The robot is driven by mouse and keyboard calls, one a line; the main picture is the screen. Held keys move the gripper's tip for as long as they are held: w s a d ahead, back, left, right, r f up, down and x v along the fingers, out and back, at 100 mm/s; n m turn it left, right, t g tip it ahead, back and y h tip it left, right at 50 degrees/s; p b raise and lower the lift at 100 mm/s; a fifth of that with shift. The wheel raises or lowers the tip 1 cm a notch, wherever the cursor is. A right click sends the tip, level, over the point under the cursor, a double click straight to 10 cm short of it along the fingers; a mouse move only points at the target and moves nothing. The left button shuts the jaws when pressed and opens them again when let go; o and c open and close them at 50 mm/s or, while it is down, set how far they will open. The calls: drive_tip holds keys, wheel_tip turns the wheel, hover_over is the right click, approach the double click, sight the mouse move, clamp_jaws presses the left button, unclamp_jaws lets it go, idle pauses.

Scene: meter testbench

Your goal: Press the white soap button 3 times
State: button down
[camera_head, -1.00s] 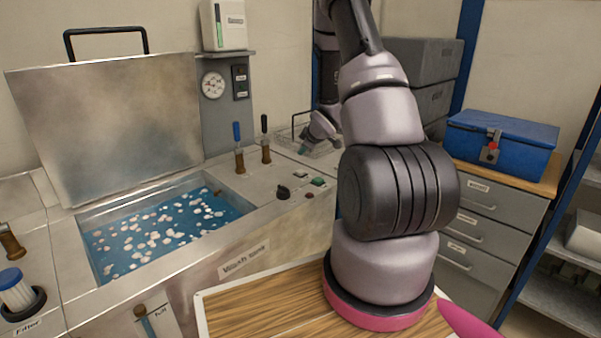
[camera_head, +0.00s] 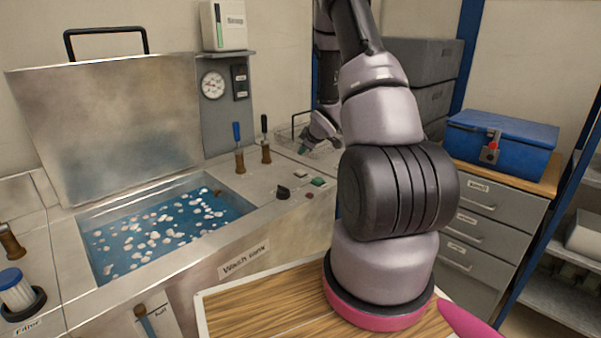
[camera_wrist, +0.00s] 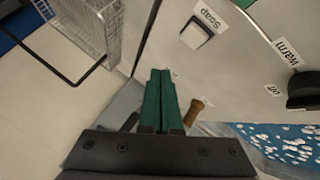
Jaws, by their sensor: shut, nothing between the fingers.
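The white soap button (camera_wrist: 196,33) sits on the metal panel beside a "Soap" label (camera_wrist: 210,18) in the wrist view. My gripper (camera_wrist: 160,72) shows its two green fingers shut together with nothing between them. The fingertips are below and left of the button in that picture, apart from it; the height gap is hard to judge. In the head view my gripper (camera_head: 322,130) is small, behind my arm, over the far right end of the wash tank's panel.
A black knob (camera_wrist: 303,90) marked "warm" and a wooden-handled lever (camera_wrist: 194,112) stand near the button. A wire basket (camera_wrist: 88,28) is at upper left. The wash tank (camera_head: 250,262) holds blue water with floating pieces. A blue toolbox (camera_head: 502,140) stands right.

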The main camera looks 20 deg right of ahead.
sight(301, 172)
idle(0.4)
drive_tip(key=r+m, duration=0.1)
drive_tip(key=m, duration=0.5)
drive_tip(key=r+m, duration=0.1)
drive_tip(key=m, duration=0.5)
drive_tip(key=r+m, duration=0.1)
drive_tip(key=m, duration=0.6)
drive_tip(key=shift+a+r+h, duration=0.35)
drive_tip(key=shift+r+h, duration=0.05)
drive_tip(key=shift+f, duration=0.1)
drive_tip(key=shift+f, duration=4.3)
drive_tip(key=shift+f, duration=0.1)
drive_tip(key=shift+f, duration=0.3)
